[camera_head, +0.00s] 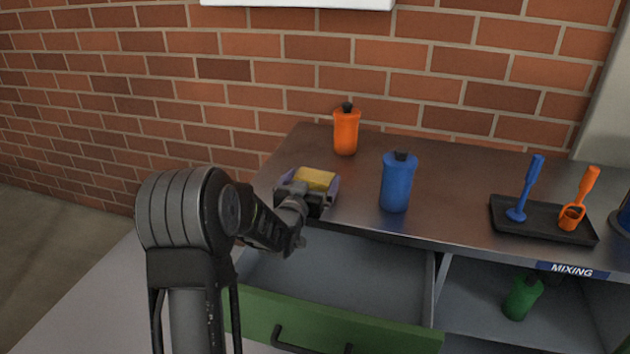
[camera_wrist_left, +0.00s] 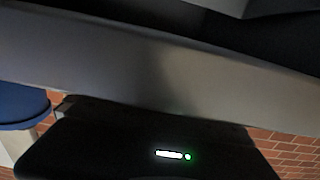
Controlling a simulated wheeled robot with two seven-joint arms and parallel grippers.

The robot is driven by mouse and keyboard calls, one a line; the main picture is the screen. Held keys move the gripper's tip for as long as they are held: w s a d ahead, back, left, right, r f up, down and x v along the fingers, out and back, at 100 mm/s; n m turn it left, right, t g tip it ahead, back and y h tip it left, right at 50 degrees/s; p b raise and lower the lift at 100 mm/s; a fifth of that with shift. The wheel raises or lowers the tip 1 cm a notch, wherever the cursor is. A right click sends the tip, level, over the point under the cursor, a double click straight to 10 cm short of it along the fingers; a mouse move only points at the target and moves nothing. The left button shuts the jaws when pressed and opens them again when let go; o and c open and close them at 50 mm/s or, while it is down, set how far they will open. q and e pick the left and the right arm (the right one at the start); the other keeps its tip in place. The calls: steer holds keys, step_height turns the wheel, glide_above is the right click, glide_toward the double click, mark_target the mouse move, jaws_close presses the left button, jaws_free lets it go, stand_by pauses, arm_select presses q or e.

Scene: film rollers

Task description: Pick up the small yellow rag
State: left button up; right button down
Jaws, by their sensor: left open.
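The small yellow rag (camera_head: 316,178) lies at the left end of the dark metal counter, near its front edge, in the head view. My left gripper (camera_head: 310,184) reaches in from the left and is at the rag, with its jaws open on either side of it. Whether the fingers touch the rag cannot be told. Part of the rag is hidden by the gripper. The left wrist view shows my dark gripper body and a grey surface, and no rag. My right gripper is not in view.
An orange jar (camera_head: 346,132) stands behind the rag and a blue jar (camera_head: 396,184) to its right. A black tray (camera_head: 545,229) holds blue and orange scoops. A green-fronted drawer (camera_head: 372,330) is open below the counter. A green jar (camera_head: 523,297) stands in the shelf.

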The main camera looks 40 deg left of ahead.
mark_target(312, 180)
arm_select(q)
steer(key=c, duration=1)
steer(key=shift+r, duration=0.15)
step_height(312, 180, up, 10)
steer(key=shift+f+p, duration=0.1)
steer(key=shift+p, duration=0.45)
stand_by(0.6)
